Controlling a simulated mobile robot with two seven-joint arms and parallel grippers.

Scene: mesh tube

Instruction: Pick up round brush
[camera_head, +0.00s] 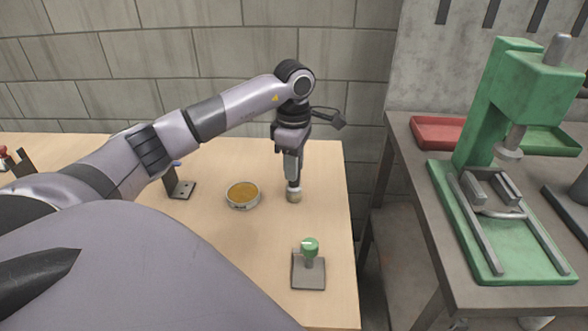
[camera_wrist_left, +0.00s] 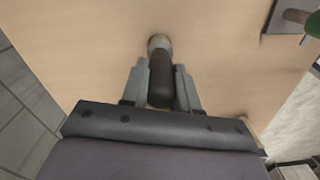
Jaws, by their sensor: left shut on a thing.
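The round brush (camera_head: 294,195) stands upright at the right part of the wooden table, with its pale head down and a dark handle. I cannot tell for sure whether its head touches the table. My left gripper (camera_head: 292,171) comes down from above and is shut on the handle. In the left wrist view, the brush's dark handle (camera_wrist_left: 160,80) lies between the two grey fingers of my left gripper (camera_wrist_left: 160,88), with the pale head beyond them. My right gripper is not in view.
A round tin of amber paste (camera_head: 243,195) sits left of the brush. A green-knobbed tool on a grey plate (camera_head: 309,270) stands in front. A dark stand (camera_head: 181,187) is further left. Right, a grey table holds a green press (camera_head: 500,130) and a red tray (camera_head: 437,131).

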